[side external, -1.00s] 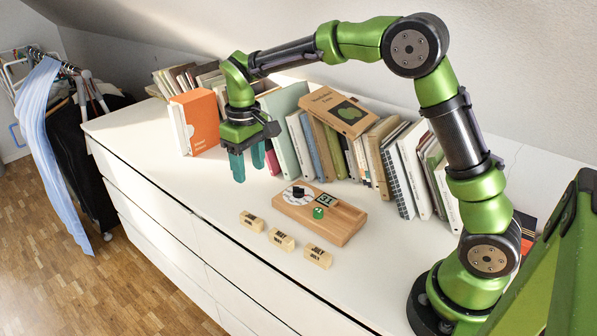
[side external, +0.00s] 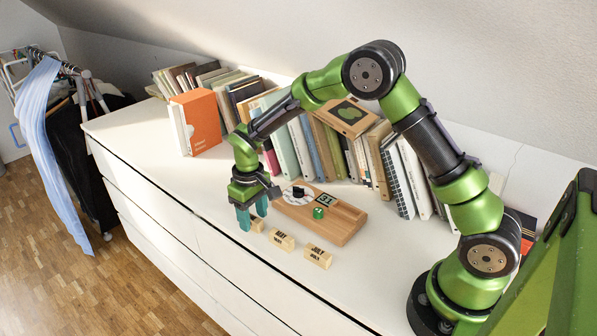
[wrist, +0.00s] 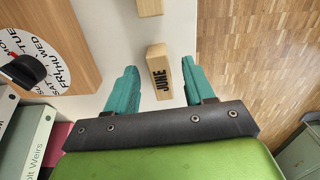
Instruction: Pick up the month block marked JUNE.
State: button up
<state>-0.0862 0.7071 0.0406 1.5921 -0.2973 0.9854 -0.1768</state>
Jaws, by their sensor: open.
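The JUNE block (wrist: 158,74), a pale wooden block with black letters, lies on the white dresser top (wrist: 118,30). In the wrist view it sits between my two open teal fingers, with a gap on each side. My gripper (side external: 252,217) points down over the left end of the block row in the side view and is empty. There the JUNE block (side external: 257,225) is partly hidden behind the fingers. How far the fingertips are above the dresser is hard to tell.
The MAY block (side external: 282,240) and JULY block (side external: 318,257) lie to the right in the row. A wooden calendar board (side external: 345,222) with a dial and green piece is behind them. Books (side external: 310,150) line the wall. The dresser's front edge is close by.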

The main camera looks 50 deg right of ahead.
jog(key=shift+f, duration=0.1)
jog(key=shift+c, duration=0.3)
grip_shut()
